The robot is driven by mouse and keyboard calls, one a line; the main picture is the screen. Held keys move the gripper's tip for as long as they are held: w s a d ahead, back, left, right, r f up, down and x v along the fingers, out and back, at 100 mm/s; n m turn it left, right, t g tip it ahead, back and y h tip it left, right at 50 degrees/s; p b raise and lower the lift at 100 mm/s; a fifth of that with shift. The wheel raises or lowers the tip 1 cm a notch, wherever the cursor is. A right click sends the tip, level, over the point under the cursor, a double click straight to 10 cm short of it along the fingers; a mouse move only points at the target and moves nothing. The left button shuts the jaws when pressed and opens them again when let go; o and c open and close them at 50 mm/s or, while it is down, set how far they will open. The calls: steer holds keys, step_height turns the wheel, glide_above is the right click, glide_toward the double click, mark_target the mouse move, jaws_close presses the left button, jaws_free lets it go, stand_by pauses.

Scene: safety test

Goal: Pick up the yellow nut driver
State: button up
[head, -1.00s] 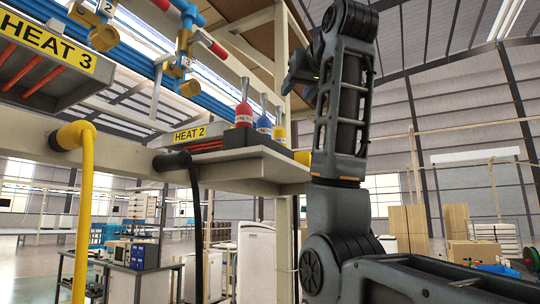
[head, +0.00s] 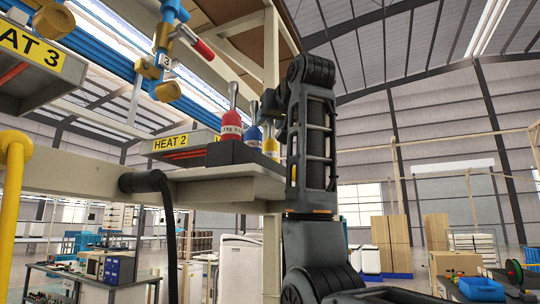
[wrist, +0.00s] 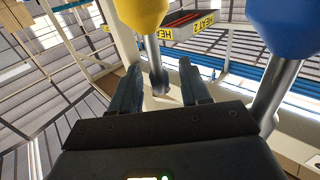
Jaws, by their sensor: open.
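The yellow nut driver (head: 271,147) stands upright at the right end of a dark block on the HEAT 2 shelf, handle low and metal shaft up, partly hidden by my arm in the head view. In the wrist view its yellow handle (wrist: 140,12) is at the top. Its shaft reaches between the spread fingers of my gripper (wrist: 157,75), which is open; I cannot tell whether they touch it. A blue driver (head: 254,135) stands beside it, with its handle large at the right of the wrist view (wrist: 285,25). A red driver (head: 231,125) is further left.
The dark block (head: 240,154) rests on the pale shelf (head: 225,188). Blue pipes (head: 110,50) with valves and a red-handled lever (head: 203,49) hang above left. A black hose (head: 168,220) and a yellow pipe (head: 12,200) run down at the left.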

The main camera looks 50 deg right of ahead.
steer(key=shift+w, duration=0.15)
jaws_close()
stand_by(0.4)
steer(key=shift+r, duration=0.1)
stand_by(0.9)
